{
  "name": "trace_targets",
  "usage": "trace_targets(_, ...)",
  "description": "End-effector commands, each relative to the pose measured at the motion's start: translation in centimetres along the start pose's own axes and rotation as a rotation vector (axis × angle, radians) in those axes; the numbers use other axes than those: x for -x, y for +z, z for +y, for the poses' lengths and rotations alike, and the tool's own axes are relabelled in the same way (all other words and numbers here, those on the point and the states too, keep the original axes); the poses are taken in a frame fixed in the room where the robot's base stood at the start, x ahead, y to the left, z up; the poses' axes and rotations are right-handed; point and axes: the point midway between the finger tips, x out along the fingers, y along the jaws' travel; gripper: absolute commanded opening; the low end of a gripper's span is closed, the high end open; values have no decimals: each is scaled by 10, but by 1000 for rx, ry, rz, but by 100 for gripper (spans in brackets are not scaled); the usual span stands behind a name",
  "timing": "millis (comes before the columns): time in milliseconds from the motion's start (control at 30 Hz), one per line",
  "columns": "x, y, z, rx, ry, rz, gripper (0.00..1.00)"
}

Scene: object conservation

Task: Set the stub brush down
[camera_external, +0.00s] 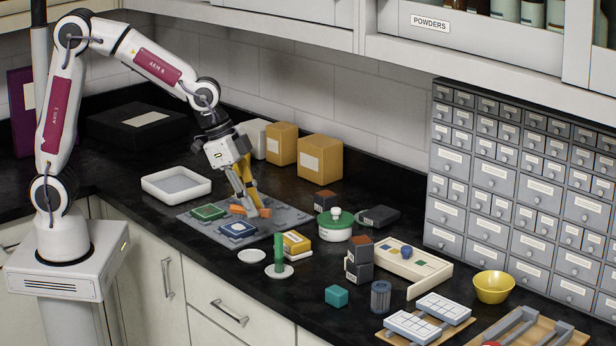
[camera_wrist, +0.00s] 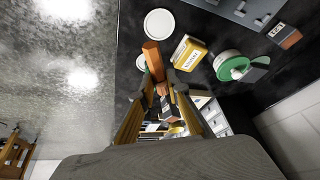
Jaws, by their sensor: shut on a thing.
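The stub brush (camera_external: 264,212) is a short orange-brown wooden piece, and it also shows in the wrist view (camera_wrist: 153,58). My gripper (camera_external: 246,205) points down and is shut on it; its fingers (camera_wrist: 162,92) close around the brush in the wrist view. In the external view the brush lies roughly level over the grey board (camera_external: 290,214), between the green square piece and the board's right side. I cannot tell whether it touches the board. The fingers hide its middle, and I cannot make out bristles.
A green square (camera_external: 208,212) and blue square (camera_external: 238,229) lie on the board. Nearby are a white tray (camera_external: 158,190), white discs (camera_external: 252,256), a green post (camera_external: 279,250), a yellow box (camera_external: 297,242) and a green-lidded pot (camera_external: 335,232). Cardboard boxes (camera_external: 320,170) stand behind.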

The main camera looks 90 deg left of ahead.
Motion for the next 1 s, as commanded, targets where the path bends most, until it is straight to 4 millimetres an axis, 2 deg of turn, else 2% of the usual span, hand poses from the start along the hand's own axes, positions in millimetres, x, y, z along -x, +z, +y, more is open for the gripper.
trace_targets(533, -9, 27, -42, -51, 20, -66, 0)
trace_targets(767, -14, 54, -84, -122, 42, -144, 0)
trace_targets(1000, -15, 89, -141, -256, 69, -269, 0)
